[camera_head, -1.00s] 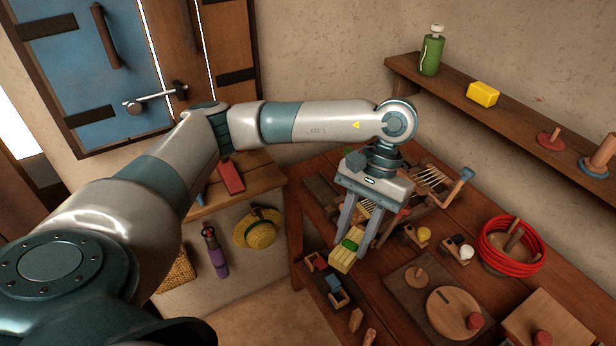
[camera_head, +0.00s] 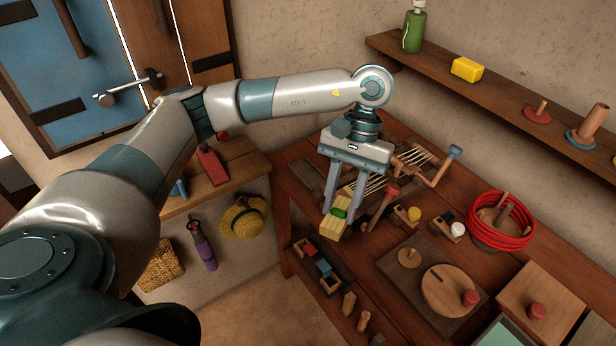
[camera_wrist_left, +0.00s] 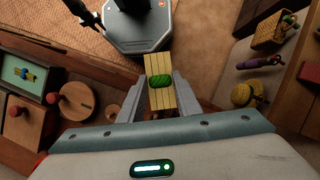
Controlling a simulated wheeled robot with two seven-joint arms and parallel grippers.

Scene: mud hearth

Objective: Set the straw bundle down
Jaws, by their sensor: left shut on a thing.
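The straw bundle (camera_head: 334,222) is a pale yellow block of straw with a green band around its middle. My left gripper (camera_head: 340,212) is shut on it, with one finger on each side. The bundle hangs near the front left part of the wooden workbench (camera_head: 292,172); I cannot tell how high it is. In the left wrist view the bundle (camera_wrist_left: 159,84) shows between the two fingers (camera_wrist_left: 161,100). My right gripper does not show.
A low box with small blocks (camera_head: 318,266) lies below the bundle. A red-handled tool (camera_head: 383,207) and small holders with a yellow ball (camera_head: 413,214) and a white ball (camera_head: 457,229) stand to the right. A red coil (camera_head: 530,220) lies farther right.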

